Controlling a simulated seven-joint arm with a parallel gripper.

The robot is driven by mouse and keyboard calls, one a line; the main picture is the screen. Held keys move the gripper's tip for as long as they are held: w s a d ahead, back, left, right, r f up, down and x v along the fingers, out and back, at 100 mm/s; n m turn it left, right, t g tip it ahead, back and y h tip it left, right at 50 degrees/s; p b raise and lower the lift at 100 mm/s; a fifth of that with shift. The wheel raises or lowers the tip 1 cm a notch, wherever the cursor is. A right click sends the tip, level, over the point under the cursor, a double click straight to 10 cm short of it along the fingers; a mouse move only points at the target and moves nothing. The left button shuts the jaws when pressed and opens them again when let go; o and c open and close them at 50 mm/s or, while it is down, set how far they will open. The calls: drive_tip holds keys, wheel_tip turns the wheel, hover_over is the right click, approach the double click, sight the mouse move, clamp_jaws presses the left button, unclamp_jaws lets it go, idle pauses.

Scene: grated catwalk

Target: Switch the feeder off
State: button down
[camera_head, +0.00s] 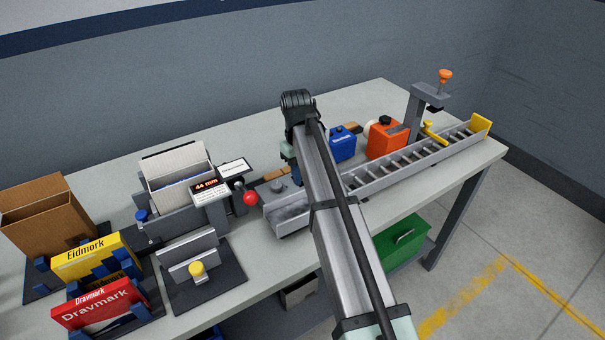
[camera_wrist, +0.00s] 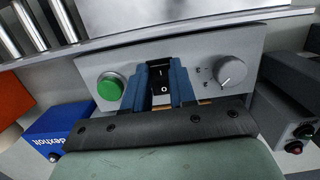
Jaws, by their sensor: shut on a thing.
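The feeder's grey control panel (camera_wrist: 243,58) fills the middle of the wrist view. It carries a green round button (camera_wrist: 110,86) at left, a black rocker switch (camera_wrist: 163,82) marked I and O in the middle, and a grey knob (camera_wrist: 231,72) at right. My gripper (camera_wrist: 160,68) has its blue fingers on either side of the rocker switch and is shut on it. Which side of the rocker is pressed I cannot tell.
A roller conveyor (camera_head: 410,157) runs right from the panel. Blue (camera_head: 342,146) and orange (camera_head: 386,137) cans stand behind it. Cartons, including a yellow one (camera_head: 92,257), stand further left.

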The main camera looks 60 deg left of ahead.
drive_tip(key=c, duration=0.9)
unclamp_jaws()
drive_tip(key=r, duration=0.5)
drive_tip(key=a+r, duration=0.1)
drive_tip(key=r, duration=0.1)
drive_tip(key=shift+r, duration=0.25)
